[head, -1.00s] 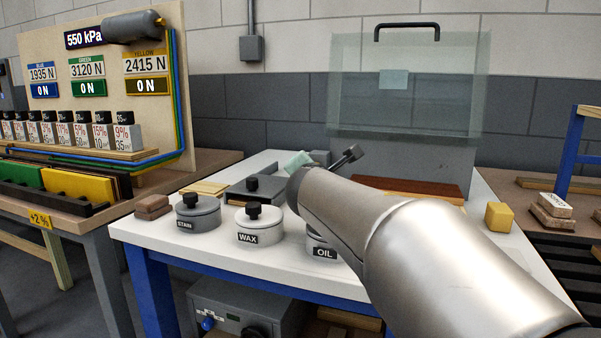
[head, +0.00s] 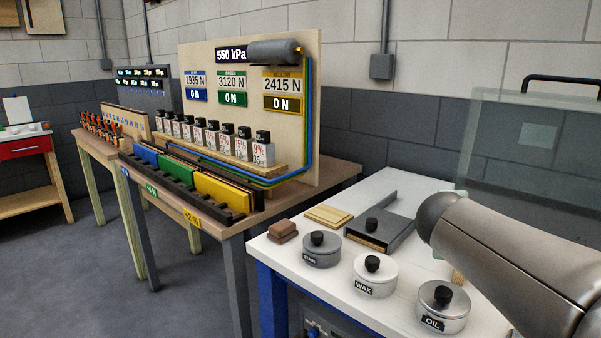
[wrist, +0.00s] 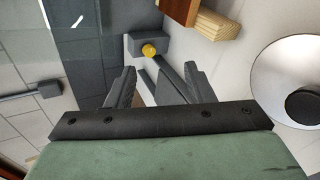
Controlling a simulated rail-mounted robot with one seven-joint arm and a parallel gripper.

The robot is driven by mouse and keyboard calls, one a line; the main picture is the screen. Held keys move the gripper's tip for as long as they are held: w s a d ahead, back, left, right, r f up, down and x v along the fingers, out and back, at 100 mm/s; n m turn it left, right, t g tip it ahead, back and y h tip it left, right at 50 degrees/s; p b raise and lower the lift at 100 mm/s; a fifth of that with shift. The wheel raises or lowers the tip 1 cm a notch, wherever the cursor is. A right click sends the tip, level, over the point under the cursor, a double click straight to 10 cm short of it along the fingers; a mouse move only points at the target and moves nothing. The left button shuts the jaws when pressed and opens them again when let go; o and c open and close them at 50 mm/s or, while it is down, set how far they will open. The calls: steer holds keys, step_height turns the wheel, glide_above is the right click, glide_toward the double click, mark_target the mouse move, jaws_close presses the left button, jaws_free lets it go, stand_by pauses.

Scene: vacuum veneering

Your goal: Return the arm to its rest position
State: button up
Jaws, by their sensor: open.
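My arm (head: 520,260) enters the head view from the lower right and reaches over the white table (head: 410,190). My gripper's fingers are hidden behind the arm there. In the wrist view my gripper (wrist: 160,82) has its two dark fingers spread apart, with nothing held between them. Beyond the fingers are a grey block with a yellow knob (wrist: 149,50) and pale wood pieces (wrist: 216,23). A round lid with a black knob (wrist: 303,104) is at the right.
Tins labelled STAIN (head: 321,253), WAX (head: 373,278) and OIL (head: 443,310) line the table's front. Brown blocks (head: 282,231) and a grey tray-like fixture (head: 380,230) are behind. A clear hood (head: 530,150) stands at right. A bottle bench (head: 205,215) is left; open floor lies beyond.

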steer(key=s+a+r+m+g+y+p, duration=0.3)
steer(key=s+a+r+m+p, duration=0.3)
steer(key=s+p, duration=0.5)
steer(key=s+a+r+m+g+y+p, duration=0.4)
steer(key=s+a+r+m+p, duration=0.3)
steer(key=p, duration=1.2)
steer(key=s+g, duration=0.1)
steer(key=s, duration=0.3)
steer(key=shift+s+a+r+g+p, duration=0.35)
steer(key=shift+s+a+g+p, duration=0.05)
